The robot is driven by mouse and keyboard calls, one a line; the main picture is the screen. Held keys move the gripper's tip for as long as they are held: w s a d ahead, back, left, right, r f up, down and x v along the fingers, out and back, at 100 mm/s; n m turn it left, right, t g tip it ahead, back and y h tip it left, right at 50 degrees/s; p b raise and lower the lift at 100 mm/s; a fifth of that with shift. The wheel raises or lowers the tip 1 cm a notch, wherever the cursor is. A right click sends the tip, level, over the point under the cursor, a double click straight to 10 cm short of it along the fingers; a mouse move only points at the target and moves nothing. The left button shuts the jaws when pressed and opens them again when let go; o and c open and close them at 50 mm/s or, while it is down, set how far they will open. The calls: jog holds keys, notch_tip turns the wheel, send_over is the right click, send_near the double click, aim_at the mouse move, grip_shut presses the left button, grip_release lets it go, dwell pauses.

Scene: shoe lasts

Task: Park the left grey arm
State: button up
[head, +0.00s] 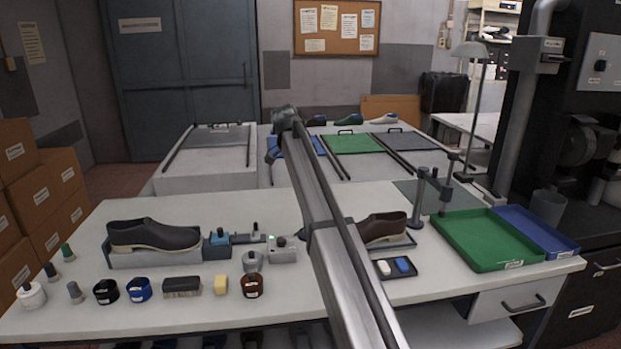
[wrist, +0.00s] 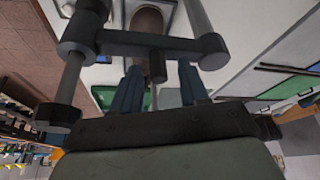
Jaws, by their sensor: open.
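In the wrist view a dark grey arm (wrist: 125,44) runs sideways from a round post (wrist: 72,78) at the left to a rounded end at the right. A short dark peg (wrist: 157,66) sticks out from it. My gripper (wrist: 160,72) is open, with its two blue fingers at either side of the peg; contact cannot be told. In the head view a grey stand with posts and a jointed arm (head: 432,182) rises at the table's right, left of the green tray. My arm crosses the middle of the head view and hides what lies behind it; my fingers cannot be made out there.
A brown shoe (head: 383,227) stands right of my arm, behind a small black tray (head: 394,269). A green tray (head: 487,248) and blue tray (head: 535,230) lie at the right. A black shoe (head: 153,235) and several bottles and tins are at the left.

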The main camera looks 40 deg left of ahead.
jog(key=v, duration=1.3)
jog(key=shift+s, duration=0.1)
